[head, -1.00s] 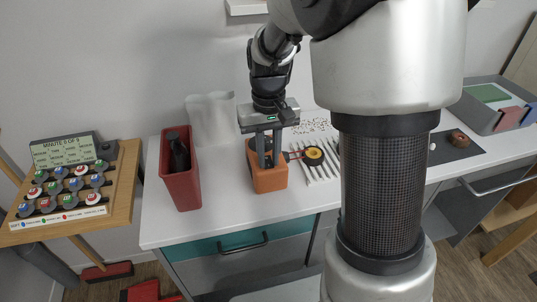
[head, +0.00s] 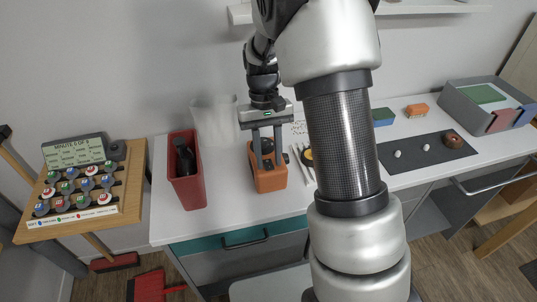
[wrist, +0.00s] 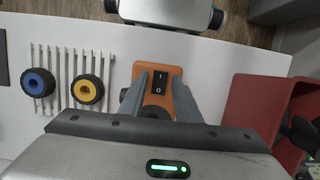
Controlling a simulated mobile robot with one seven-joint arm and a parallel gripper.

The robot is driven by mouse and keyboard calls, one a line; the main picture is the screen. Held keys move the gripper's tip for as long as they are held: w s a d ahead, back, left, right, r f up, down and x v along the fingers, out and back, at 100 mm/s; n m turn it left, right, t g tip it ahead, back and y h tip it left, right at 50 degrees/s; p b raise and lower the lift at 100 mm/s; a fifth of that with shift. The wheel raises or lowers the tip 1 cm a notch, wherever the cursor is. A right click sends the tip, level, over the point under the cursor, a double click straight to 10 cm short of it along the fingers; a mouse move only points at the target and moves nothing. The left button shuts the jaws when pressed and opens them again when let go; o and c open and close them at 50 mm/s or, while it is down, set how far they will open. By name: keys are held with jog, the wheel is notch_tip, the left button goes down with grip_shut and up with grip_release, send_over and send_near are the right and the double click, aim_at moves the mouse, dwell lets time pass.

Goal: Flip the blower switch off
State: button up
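The blower is an orange box (head: 271,181) on the white bench, with a dark round part on it. In the wrist view its orange top (wrist: 181,72) carries a black rocker switch (wrist: 160,84) with I and O marks. Which side is pressed in is too small to tell. My gripper (head: 268,160) points down over the blower. In the wrist view, its two grey fingers (wrist: 160,92) are apart, one on each side of the switch, with nothing held between them. I cannot tell whether the fingertips touch the box.
A red bin (head: 188,185) holding a dark item stands left of the blower. A slotted rack (wrist: 66,75) with blue and yellow wheels lies on its other side. A wooden button panel (head: 80,200) is at far left. Bare bench lies in front of the blower.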

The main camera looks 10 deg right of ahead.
jog(key=shift+o, duration=0.5)
jog(key=p+v, duration=0.1)
jog(key=v, duration=1.6)
jog(key=shift+r+p, duration=0.2)
jog(key=shift+p, duration=0.15)
jog(key=s+r+t+p, duration=0.3)
jog(key=s+r+t, duration=0.1)
jog(key=s+r, duration=0.65)
jog(key=s+t+p, duration=0.2)
jog(key=s+t, duration=0.2)
jog(key=s, duration=0.8)
jog(key=shift+t, duration=0.3)
